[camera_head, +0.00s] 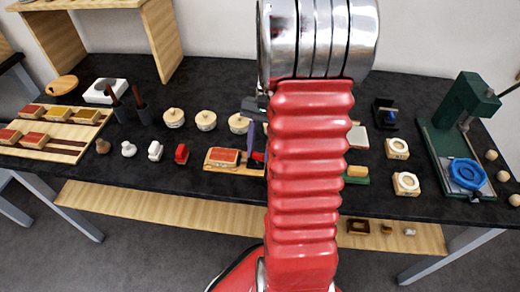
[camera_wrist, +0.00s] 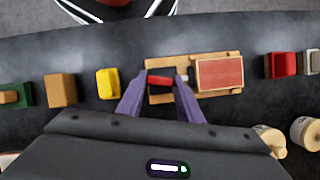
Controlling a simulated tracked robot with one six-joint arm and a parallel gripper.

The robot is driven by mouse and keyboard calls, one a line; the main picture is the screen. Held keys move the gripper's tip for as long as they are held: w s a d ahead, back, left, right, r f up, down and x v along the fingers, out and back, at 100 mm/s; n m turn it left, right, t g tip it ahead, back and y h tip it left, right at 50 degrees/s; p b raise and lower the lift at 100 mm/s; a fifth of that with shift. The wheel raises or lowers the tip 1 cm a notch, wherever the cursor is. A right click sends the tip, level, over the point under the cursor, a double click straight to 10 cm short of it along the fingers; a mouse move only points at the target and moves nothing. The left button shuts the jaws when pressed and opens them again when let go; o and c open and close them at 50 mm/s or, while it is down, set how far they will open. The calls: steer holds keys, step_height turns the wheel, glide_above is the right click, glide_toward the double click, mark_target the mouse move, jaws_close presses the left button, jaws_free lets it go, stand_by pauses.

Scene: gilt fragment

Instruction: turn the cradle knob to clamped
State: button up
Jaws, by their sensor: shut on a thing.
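The cradle is a light wooden base (camera_wrist: 236,54) with a red-topped block (camera_wrist: 220,73) on it and a dark recess at one end. A red bar-shaped knob (camera_wrist: 160,81) sits over that recess. My gripper (camera_wrist: 159,84) has its two purple fingers on either side of the knob and is shut on it. In the head view the cradle (camera_head: 250,172) lies near the table's front edge, partly hidden by my red arm. One purple finger (camera_head: 252,133) and a bit of the red knob (camera_head: 258,157) show beside the arm. The knob's setting marks cannot be read.
A red stamp-like piece (camera_head: 181,153) stands left of the cradle, and several round lidded pots (camera_head: 206,120) stand behind. In the wrist view a yellow block (camera_wrist: 108,84) and a tan block (camera_wrist: 60,89) stand left of my fingers. A green press (camera_head: 460,115) stands far right.

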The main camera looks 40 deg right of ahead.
steer(key=shift+w+n+g, duration=0.15)
steer(key=shift+n+g, duration=0.25)
steer(key=shift+n, duration=0.9)
steer(key=shift+h, duration=0.3)
steer(key=o, duration=1.1)
steer(key=shift+r, duration=0.1)
steer(key=v, duration=1.3)
steer(key=shift+w+d+r, duration=0.15)
steer(key=shift+r, duration=0.05)
